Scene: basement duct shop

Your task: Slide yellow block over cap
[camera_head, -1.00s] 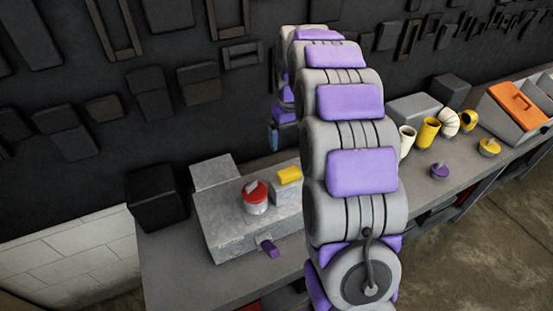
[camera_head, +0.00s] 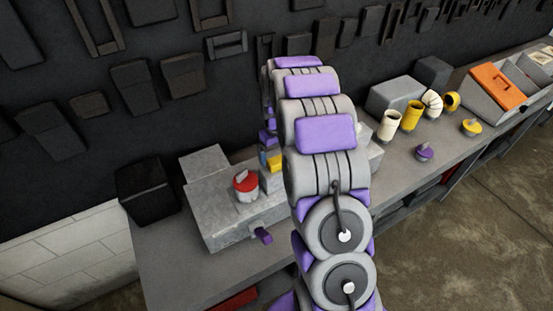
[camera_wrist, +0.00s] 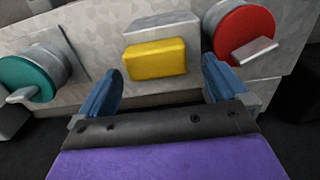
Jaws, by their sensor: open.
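The yellow block (camera_wrist: 155,59) sits against a grey block on the metal box in the wrist view, and it shows partly beside my arm in the head view (camera_head: 274,163). A red cap (camera_wrist: 240,36) with a grey tab is to its right in the wrist view; in the head view the red cap (camera_head: 245,183) sits on the metal box (camera_head: 222,237). A teal cap (camera_wrist: 25,78) with a grey tab is at the left in the wrist view. My gripper (camera_wrist: 162,76) is open, its blue fingers apart near the block's left and right sides. Whether they reach alongside it is unclear.
A purple knob (camera_head: 263,236) sticks out of the metal box's front. A black box (camera_head: 148,191) stands left on the bench. To the right are several pipe fittings (camera_head: 411,116), a purple cap (camera_head: 424,152), a yellow cap (camera_head: 471,128) and an orange-topped case (camera_head: 497,85).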

